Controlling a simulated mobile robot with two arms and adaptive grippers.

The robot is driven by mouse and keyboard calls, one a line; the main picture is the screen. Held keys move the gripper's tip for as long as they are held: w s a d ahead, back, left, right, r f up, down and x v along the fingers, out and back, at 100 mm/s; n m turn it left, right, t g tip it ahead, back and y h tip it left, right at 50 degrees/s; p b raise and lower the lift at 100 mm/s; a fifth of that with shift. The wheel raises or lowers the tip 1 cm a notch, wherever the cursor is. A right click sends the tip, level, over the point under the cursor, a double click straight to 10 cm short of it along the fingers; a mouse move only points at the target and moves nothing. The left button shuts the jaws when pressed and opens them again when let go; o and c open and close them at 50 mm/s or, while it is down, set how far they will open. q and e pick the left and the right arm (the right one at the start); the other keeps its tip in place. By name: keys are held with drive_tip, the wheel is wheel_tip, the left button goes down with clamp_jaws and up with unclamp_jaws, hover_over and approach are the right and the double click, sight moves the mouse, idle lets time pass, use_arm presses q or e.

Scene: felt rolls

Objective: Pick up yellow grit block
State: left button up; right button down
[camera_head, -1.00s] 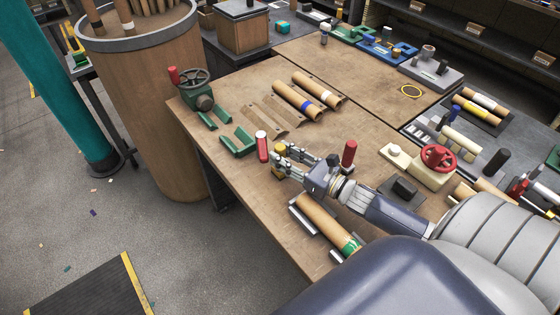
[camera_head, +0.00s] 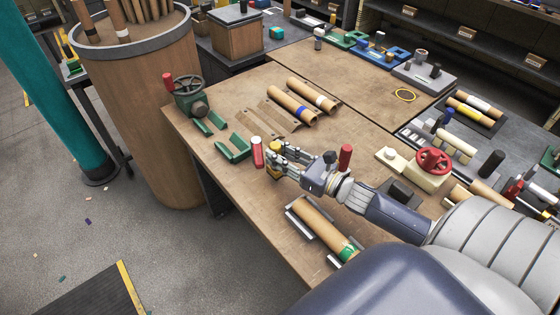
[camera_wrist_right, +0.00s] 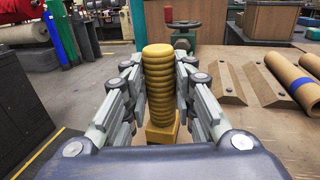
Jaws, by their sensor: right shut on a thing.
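The yellow grit block shows in the right wrist view as a ribbed yellow grip (camera_wrist_right: 158,82) on a square yellow base (camera_wrist_right: 161,133). It stands upright between the fingers of my right gripper (camera_wrist_right: 160,88), which are shut on its ribbed part from both sides. In the head view the yellow block (camera_head: 274,168) is small and partly hidden by the fingers of my right gripper (camera_head: 279,163), near the table's front left edge. I cannot tell whether its base touches the table. My left gripper is not in view.
A red cylinder with a white top (camera_head: 257,153) stands just left of the block. Green brackets (camera_head: 234,148) and a green vise with a handwheel (camera_head: 190,97) lie beyond. Cardboard rolls (camera_head: 292,103) rest mid-table. A red upright handle (camera_head: 345,157) and a roll in a cradle (camera_head: 322,226) are near my right arm.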

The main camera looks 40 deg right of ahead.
drive_tip(key=s+a+r+b, duration=0.2)
drive_tip(key=s+a, duration=0.8)
drive_tip(key=a, duration=0.2)
drive_tip(key=shift+a+r, duration=0.2)
drive_tip(key=shift+s, duration=0.1)
